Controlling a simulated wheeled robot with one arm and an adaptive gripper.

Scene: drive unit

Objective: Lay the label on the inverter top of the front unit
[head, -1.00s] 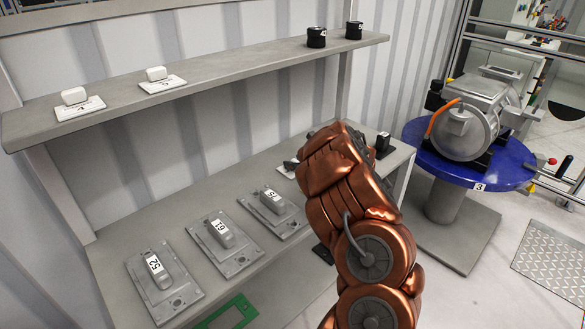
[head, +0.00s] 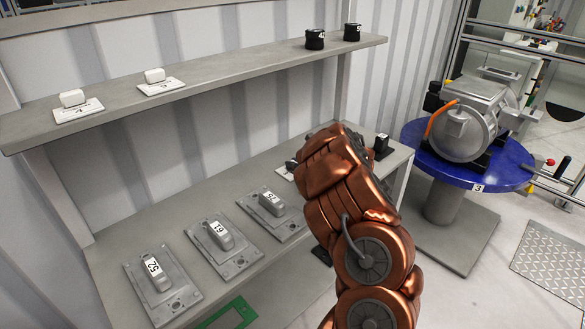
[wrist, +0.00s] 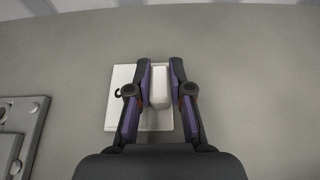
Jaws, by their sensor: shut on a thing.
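The label (wrist: 121,82) is a white plate with a white block on top and a dark mark at its left. It lies flat on, or just over, the grey bench top in the wrist view. My gripper (wrist: 160,70) is shut on the block, one finger on each side. In the head view my copper arm hides the gripper and most of the label. The front unit (head: 465,130) is a grey motor-like drive with an orange cable on a blue round table marked 3. Its boxy inverter top (head: 476,88) carries no visible label.
Grey plates with blocks numbered 52 (head: 156,272), 61 (head: 220,236) and 75 (head: 272,203) lie on the lower bench. Two similar white labels (head: 76,108) and two black cylinders (head: 315,40) stand on the upper shelf (head: 230,68). A dark block (head: 382,145) stands near the bench's right end.

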